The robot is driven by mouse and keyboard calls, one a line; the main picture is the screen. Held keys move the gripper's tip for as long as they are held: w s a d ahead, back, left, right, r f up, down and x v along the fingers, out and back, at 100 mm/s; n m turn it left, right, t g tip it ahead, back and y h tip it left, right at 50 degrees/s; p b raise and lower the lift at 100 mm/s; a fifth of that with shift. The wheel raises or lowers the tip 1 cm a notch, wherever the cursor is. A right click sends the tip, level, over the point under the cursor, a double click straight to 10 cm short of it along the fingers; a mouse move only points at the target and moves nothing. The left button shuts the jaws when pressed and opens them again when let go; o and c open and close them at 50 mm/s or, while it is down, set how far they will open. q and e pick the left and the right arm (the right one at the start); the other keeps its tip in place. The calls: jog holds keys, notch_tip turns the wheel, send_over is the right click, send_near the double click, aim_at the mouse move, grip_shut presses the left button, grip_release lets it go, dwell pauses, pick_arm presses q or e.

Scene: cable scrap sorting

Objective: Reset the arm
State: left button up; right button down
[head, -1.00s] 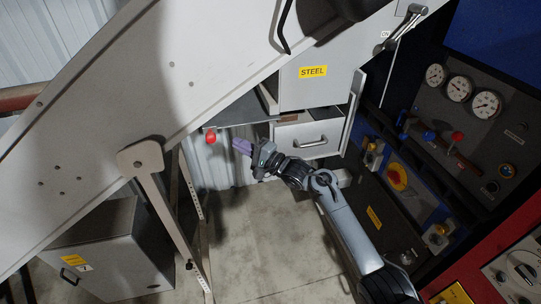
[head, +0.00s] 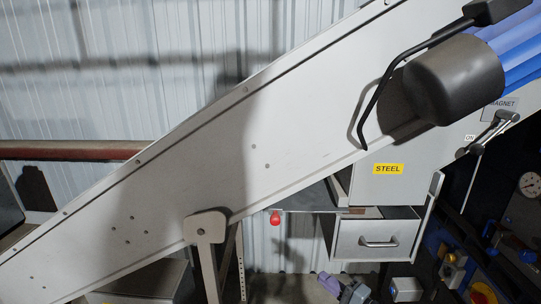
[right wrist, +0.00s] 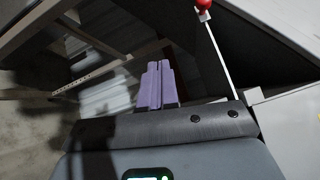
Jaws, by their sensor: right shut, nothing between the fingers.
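My right gripper (head: 330,283) shows at the bottom edge of the head view, with purple fingers, below and left of the steel drawer. Most of my right arm is out of the picture. In the right wrist view its purple fingers (right wrist: 156,86) lie side by side, shut, with nothing between them. My left gripper is not in view.
The grey drawer (head: 375,244) under the STEEL cabinet (head: 388,190) is pulled out. A rod with a red knob (head: 275,218) sticks out left of it. The sloping conveyor side (head: 200,150) fills the middle. A control panel (head: 527,190) stands at the right.

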jog(key=s+a+f+g+h+p, duration=0.1)
jog(key=s+a+f+h+p, duration=0.1)
jog(key=s+f, duration=0.7)
jog(key=s+a+f+g+h+p, duration=0.2)
jog(key=s+f, duration=0.5)
jog(key=s, duration=0.4)
jog(key=s+d+r+n+g+h, duration=0.2)
jog(key=s+n, duration=0.2)
jog(key=s, duration=0.3)
jog(key=s+d+r+n+g+h+p, duration=0.1)
jog(key=s+d+r+n+g+h, duration=0.1)
jog(key=s+n, duration=0.3)
jog(key=s+d+r+n+g+h, duration=0.2)
jog(key=s+d+n+g+h, duration=0.1)
jog(key=s, duration=0.5)
jog(key=shift+s+d+n+g+h, duration=0.35)
jog(key=shift+d+n, duration=0.25)
jog(key=shift+n, duration=0.6)
